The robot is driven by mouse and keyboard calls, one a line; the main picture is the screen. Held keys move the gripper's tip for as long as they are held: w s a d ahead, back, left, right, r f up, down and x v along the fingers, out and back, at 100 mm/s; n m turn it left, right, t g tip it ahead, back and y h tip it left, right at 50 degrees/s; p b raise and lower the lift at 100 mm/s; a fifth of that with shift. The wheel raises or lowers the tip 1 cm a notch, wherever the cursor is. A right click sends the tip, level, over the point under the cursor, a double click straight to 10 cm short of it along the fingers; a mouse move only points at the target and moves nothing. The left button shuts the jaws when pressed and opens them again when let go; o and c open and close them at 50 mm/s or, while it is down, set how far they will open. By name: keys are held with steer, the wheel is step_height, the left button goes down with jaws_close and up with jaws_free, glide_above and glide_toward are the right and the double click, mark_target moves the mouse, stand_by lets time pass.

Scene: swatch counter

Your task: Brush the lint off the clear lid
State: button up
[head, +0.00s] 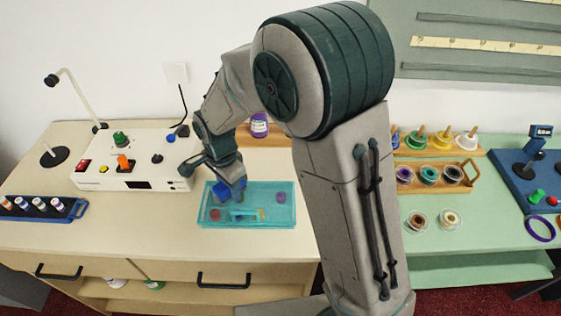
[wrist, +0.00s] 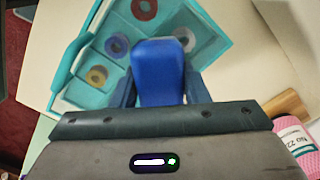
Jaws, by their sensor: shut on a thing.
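A teal box (head: 275,224) stands on the cream counter, with coloured round pieces visible inside; its rim also shows in the wrist view (wrist: 66,72). The clear lid is hard to make out, and I cannot pick out any lint. My gripper (head: 229,181) is over the left half of the box, pointing down. It is shut on a blue block-like handle (wrist: 159,66), which also shows in the head view (head: 222,190). The handle's underside is hidden, so I cannot tell whether it touches the box.
A white machine (head: 140,176) with knobs stands left of the box, and a blue rack of small bottles (head: 40,208) is at far left. A wooden spool rack (head: 437,190) and loose spools (head: 450,218) lie right, beyond my arm. Counter in front of the box is clear.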

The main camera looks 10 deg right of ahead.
mark_target(282, 193)
steer(key=shift+a, duration=0.35)
steer(key=shift+w+f, duration=0.1)
steer(key=shift+d, duration=0.25)
steer(key=shift+s+d+b, duration=0.2)
steer(key=shift+s+d, duration=0.15)
steer(key=shift+d, duration=1.85)
steer(key=shift+s+d+b, duration=0.25)
steer(key=shift+s+d, duration=0.05)
steer(key=shift+d, duration=1.95)
steer(key=shift+s+d+b, duration=0.2)
steer(key=shift+s+d, duration=0.15)
steer(key=shift+d, duration=1.85)
steer(key=shift+d+r+p, duration=0.15)
steer(key=shift+r+p, duration=0.25)
steer(key=shift+r, duration=0.05)
step_height(282, 193, up, 2)
steer(key=shift+r+p, duration=0.1)
steer(key=shift+p, duration=0.25)
steer(key=shift+r+p, duration=0.55)
step_height(282, 193, up, 4)
steer(key=p, duration=0.3)
steer(key=shift+r, duration=0.15)
